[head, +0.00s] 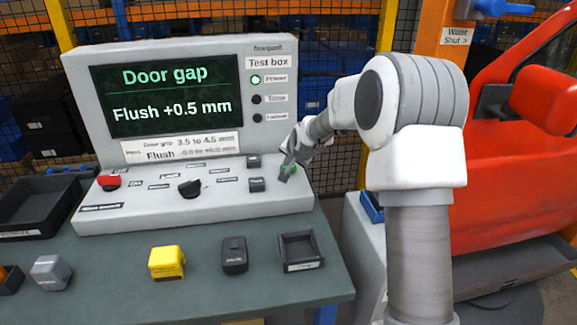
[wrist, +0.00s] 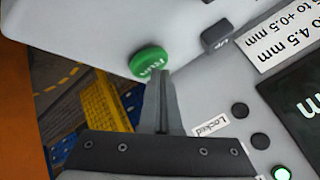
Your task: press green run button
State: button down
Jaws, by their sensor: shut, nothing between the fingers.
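The green run button (wrist: 149,62) shows large in the wrist view, on the sloped light-grey panel of the test box. In the head view the green button (head: 291,169) is mostly hidden behind my gripper (head: 285,172), at the panel's right end. My gripper's shut fingers (wrist: 162,75) reach up to the lower edge of the button in the wrist view. The fingers hold nothing. I cannot tell whether the tips touch the button or are just in front of it.
The test box (head: 180,60) reads "Door gap, Flush +0.5 mm". A red switch (head: 109,182), a black knob (head: 190,188) and small dark buttons (head: 256,184) share the panel. A yellow block (head: 166,262), a dark block (head: 234,255) and a small tray (head: 301,252) stand in front. A red door (head: 520,150) is at right.

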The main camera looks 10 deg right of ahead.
jog(key=shift+r+p, duration=0.45)
jog(key=shift+r, duration=0.45)
jog(key=shift+r+p, duration=1.45)
jog(key=shift+r, duration=1.05)
jog(key=shift+r, duration=0.1)
notch_tip(320, 180, up, 8)
jog(key=p, duration=0.5)
jog(key=shift+r, duration=0.2)
